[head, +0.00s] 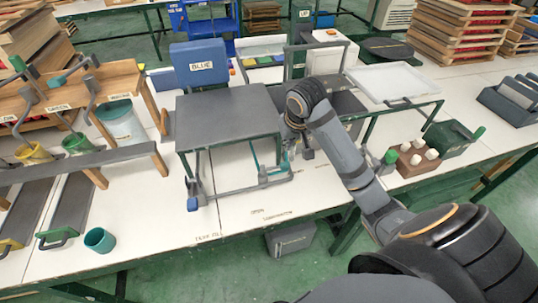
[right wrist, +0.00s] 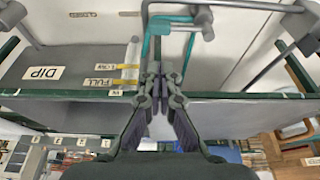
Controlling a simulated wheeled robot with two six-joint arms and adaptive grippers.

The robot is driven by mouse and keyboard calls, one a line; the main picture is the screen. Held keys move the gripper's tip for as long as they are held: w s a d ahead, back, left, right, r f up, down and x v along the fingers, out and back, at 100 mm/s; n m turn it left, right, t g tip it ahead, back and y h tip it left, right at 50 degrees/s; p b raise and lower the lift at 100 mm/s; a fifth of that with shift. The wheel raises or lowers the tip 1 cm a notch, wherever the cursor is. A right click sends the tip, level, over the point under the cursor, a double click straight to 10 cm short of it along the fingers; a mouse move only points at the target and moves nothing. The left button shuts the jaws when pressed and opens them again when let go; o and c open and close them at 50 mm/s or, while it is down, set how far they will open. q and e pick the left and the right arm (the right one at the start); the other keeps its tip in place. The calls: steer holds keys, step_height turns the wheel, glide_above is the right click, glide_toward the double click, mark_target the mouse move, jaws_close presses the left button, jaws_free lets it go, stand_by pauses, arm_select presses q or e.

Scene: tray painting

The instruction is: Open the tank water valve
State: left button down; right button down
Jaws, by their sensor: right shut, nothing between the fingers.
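My right gripper (head: 306,152) is low at the right front of a grey-topped stand, beside a dark tank (head: 346,103). In the right wrist view its fingers (right wrist: 163,92) are shut with nothing between them. A teal bar with a grey pipe-like part (right wrist: 178,22) lies just beyond the fingertips; I cannot tell whether they touch. It may be the valve lever. The tank (right wrist: 40,68) there bears a DIP label and a gauge marked FULL and LOW. A CLOSED label shows on the white table top. An OPEN label is on the table in the head view. My left gripper is not in view.
The grey-topped stand (head: 228,115) is left of my right arm. A teal cup (head: 99,240) is front left. The table's front middle is clear.

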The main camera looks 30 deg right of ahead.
mark_target(286, 165)
steer(key=x, duration=1)
steer(key=shift+s, duration=0.1)
steer(key=s+m+p, duration=0.1)
steer(key=p, duration=0.2)
steer(key=s+m+h+p, duration=0.1)
steer(key=m+p, duration=0.1)
steer(key=p, duration=0.1)
steer(key=s+m+p, duration=0.1)
steer(key=p, duration=0.2)
steer(key=shift+a+r+g, duration=0.25)
steer(key=shift+a+g, duration=0.1)
steer(key=shift+g, duration=0.05)
steer(key=shift+s+a+f+m+h+p, duration=0.1)
steer(key=shift+s+m+h+p, duration=0.1)
steer(key=shift+m+p, duration=0.3)
steer(key=shift+s+a+f+m+h+p, duration=0.1)
steer(key=shift+s+f+m+h+p, duration=0.1)
steer(key=shift+m+p, duration=0.3)
